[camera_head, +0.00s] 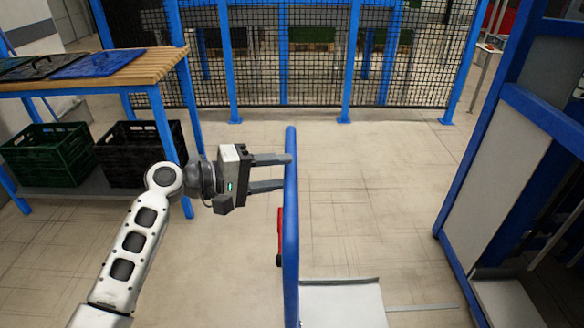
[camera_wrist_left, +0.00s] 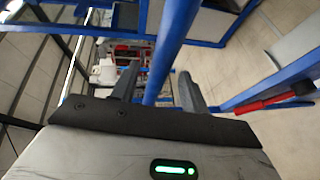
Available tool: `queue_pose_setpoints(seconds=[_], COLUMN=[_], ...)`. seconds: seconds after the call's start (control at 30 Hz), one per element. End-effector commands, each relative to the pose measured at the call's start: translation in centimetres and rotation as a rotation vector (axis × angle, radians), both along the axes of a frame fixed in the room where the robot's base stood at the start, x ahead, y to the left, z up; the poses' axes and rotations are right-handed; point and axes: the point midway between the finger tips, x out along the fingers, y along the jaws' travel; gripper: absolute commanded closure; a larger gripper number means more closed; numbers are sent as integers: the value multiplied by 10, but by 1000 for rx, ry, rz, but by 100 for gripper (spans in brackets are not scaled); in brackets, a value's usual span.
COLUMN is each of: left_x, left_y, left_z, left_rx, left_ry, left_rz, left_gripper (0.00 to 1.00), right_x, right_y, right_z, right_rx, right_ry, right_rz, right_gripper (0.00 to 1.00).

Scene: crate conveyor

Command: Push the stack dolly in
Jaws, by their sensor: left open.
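The stack dolly shows in the head view as a blue upright handle bar (camera_head: 291,240) with a red lever (camera_head: 280,228) on its left side and a pale grey plate (camera_head: 345,305) low on its right. My left gripper (camera_head: 284,172) is open at the upper part of the bar, its fingers pointing right. In the left wrist view the blue bar (camera_wrist_left: 174,45) runs between the two open fingers (camera_wrist_left: 158,92). Whether the fingers touch the bar cannot be told. The dolly's lower part is cut off. My right gripper is not in view.
A wooden-topped blue table (camera_head: 100,68) stands at the left, with a green crate (camera_head: 48,155) and a black crate (camera_head: 125,150) beneath. A blue-framed mesh fence (camera_head: 320,60) closes the back. A blue-framed machine (camera_head: 510,190) stands at the right. The floor between is clear.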

Motion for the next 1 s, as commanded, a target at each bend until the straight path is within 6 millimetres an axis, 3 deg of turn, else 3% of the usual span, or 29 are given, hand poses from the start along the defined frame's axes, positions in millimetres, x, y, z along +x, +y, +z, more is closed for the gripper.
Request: queue_pose_setpoints(seconds=[0.23,0.6,0.77,1.0], left_x=[12,14,14,13], left_y=[-29,-34,-33,-33], left_z=[-6,-7,-7,-6], left_rx=[0,1,1,1], left_ry=[1,-1,-1,0], left_rz=[-1,0,0,4], left_gripper=[55,55,97,100], right_x=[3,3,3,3], right_y=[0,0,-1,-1], right_z=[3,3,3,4], right_rx=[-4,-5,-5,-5], right_ry=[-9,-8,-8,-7], right_rz=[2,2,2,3], right_gripper=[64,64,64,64])
